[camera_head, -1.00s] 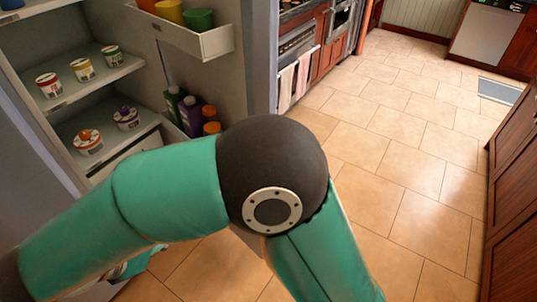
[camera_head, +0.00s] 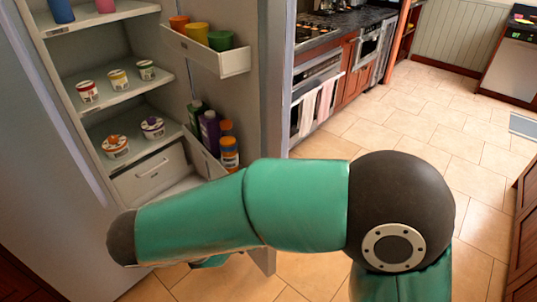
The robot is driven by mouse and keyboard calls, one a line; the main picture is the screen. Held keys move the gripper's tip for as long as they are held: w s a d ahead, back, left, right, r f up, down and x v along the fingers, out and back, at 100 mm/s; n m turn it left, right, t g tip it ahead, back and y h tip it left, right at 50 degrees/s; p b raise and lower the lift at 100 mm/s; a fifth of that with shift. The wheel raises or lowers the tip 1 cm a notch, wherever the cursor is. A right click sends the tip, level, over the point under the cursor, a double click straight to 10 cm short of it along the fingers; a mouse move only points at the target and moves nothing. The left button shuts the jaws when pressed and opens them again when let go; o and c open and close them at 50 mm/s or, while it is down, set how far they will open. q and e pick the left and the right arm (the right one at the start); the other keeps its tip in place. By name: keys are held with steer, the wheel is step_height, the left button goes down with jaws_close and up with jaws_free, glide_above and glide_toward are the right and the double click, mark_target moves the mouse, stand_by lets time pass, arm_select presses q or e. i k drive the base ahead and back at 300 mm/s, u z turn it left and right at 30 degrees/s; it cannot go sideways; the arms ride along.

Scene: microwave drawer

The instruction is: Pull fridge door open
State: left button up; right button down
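The fridge (camera_head: 50,190) stands at the left with its inside exposed. Its door (camera_head: 272,100) is open wide, on the right of the shelves, with its inner side and door bins facing me. My green and black arm crosses in front of the lower part of the door and the fridge opening. Neither of my grippers shows; a small green part peeks out under the forearm, too hidden to make out.
Fridge shelves hold several small tubs (camera_head: 118,78). The upper door bin (camera_head: 205,55) holds colored cups, and the lower one holds bottles (camera_head: 210,130). An oven (camera_head: 318,90) with towels stands behind the door. Tiled floor (camera_head: 430,110) is free at the right.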

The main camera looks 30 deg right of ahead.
mark_target(244, 85)
steer(key=z, duration=0.15)
steer(key=i, duration=1)
steer(key=u, duration=0.05)
